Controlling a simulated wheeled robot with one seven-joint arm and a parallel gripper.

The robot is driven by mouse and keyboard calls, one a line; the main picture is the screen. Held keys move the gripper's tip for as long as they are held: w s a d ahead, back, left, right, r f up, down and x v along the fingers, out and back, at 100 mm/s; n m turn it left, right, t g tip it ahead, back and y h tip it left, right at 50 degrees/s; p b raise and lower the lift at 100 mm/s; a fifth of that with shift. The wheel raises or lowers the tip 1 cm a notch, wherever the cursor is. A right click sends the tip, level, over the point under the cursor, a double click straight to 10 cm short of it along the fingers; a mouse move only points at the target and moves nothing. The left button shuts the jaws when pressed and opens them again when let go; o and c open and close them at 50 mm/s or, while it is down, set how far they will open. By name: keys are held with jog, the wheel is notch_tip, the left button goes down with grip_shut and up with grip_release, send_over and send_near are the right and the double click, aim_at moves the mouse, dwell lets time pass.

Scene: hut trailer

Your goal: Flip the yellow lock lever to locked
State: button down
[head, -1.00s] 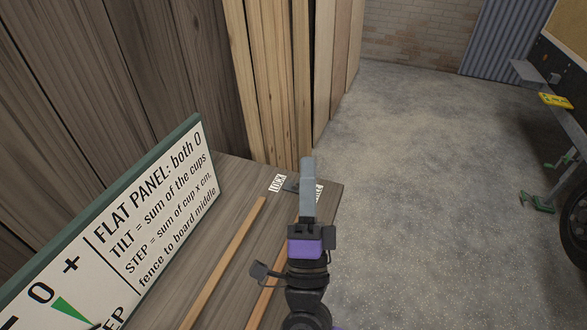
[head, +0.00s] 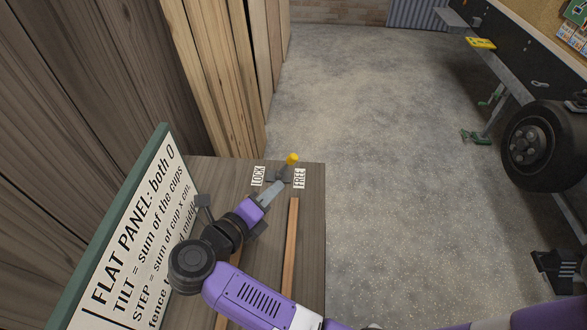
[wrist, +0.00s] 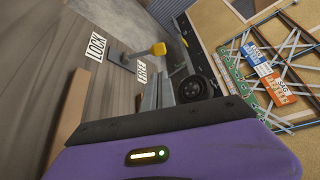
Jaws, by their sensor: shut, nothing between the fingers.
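The lock lever has a yellow knob (head: 292,158) on a short grey arm and stands near the far end of the wooden bench top (head: 310,215). It leans to the right, toward the FREE label (head: 299,179) and away from the LOCK label (head: 258,176). In the wrist view its yellow knob (wrist: 159,49) also shows, with the LOCK (wrist: 96,47) and FREE (wrist: 142,72) labels. My gripper (head: 279,184) is shut and empty, its tip just on the near side of the lever base. I cannot tell whether it touches the lever.
Wooden strips (head: 291,245) lie along the bench. A sign board (head: 125,235) stands at the left. Timber planks (head: 215,75) lean behind. Clear concrete floor (head: 400,130) lies to the right, with a trailer wheel (head: 540,147) beyond.

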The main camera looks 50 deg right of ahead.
aim_at(288, 160)
jog(key=shift+d, duration=0.1)
jog(key=p+x, duration=0.2)
jog(key=x, duration=0.8)
jog(key=shift+w+a+r+n+h, duration=0.2)
jog(key=shift+a+n+h, duration=0.1)
jog(key=shift+n, duration=0.1)
dwell(0.4)
jog(key=shift+w+a+r+n+h, duration=0.35)
jog(key=shift+w+n+h, duration=0.15)
jog(key=shift+n, duration=0.3)
jog(key=shift+w+a+r+n+g+h+b, duration=0.15)
jog(key=shift+w+a+n+h+b, duration=0.15)
jog(key=shift+n, duration=0.25)
jog(key=shift+w+a+n+g+h+b, duration=0.15)
jog(key=shift+w+a+n+h+b, duration=0.1)
jog(key=shift+w+n+h, duration=0.25)
jog(key=shift+w+a+r+n, duration=0.1)
jog(key=shift+n, duration=0.15)
jog(key=shift+w+a+b, duration=0.75)
jog(key=shift+w+b, duration=0.15)
jog(key=shift+b, duration=0.4)
jog(key=shift+w, duration=0.1)
